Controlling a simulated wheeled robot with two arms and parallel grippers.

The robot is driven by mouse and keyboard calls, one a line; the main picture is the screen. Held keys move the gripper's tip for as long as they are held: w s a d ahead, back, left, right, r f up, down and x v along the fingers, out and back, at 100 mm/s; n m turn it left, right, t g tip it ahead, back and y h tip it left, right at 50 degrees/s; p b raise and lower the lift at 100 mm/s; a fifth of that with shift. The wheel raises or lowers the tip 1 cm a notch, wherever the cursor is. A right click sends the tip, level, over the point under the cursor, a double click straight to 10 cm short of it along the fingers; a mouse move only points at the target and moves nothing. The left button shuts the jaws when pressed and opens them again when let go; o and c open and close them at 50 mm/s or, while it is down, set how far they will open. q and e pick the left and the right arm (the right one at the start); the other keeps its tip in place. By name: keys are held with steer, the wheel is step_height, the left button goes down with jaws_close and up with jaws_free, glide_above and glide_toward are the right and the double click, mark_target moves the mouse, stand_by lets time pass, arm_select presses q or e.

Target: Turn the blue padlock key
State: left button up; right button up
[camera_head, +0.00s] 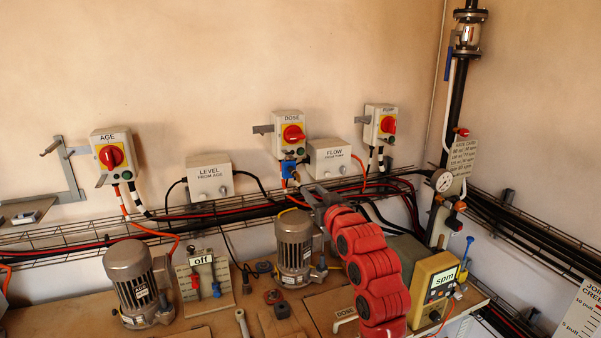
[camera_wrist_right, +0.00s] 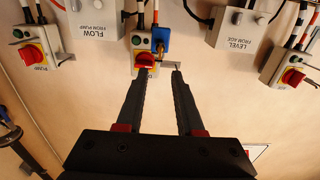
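A blue padlock (camera_head: 289,171) hangs at the lower edge of the DOSE switch box (camera_head: 290,122) on the wall. In the right wrist view, which is upside down, the padlock (camera_wrist_right: 153,43) is beside the box's red knob. Its key is too small to make out clearly. My right gripper (camera_head: 304,190) is just below and right of the padlock in the head view. In the wrist view, the right gripper's fingers (camera_wrist_right: 159,75) are apart with nothing held between them, and their tips point toward the DOSE box. My left gripper is not in view.
The FLOW box (camera_head: 329,157) is right of the padlock, and the LEVEL box (camera_head: 209,178) is left. Cables and a wire tray (camera_head: 90,236) run below. Motors (camera_head: 295,247) and a yellow spm unit (camera_head: 434,286) stand on the bench. Wall above the boxes is clear.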

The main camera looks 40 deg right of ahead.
mark_target(298, 177)
steer(key=p+x, duration=0.3)
steer(key=x, duration=0.6)
steer(key=shift+w, duration=0.2)
steer(key=shift+d, duration=0.1)
jaws_close()
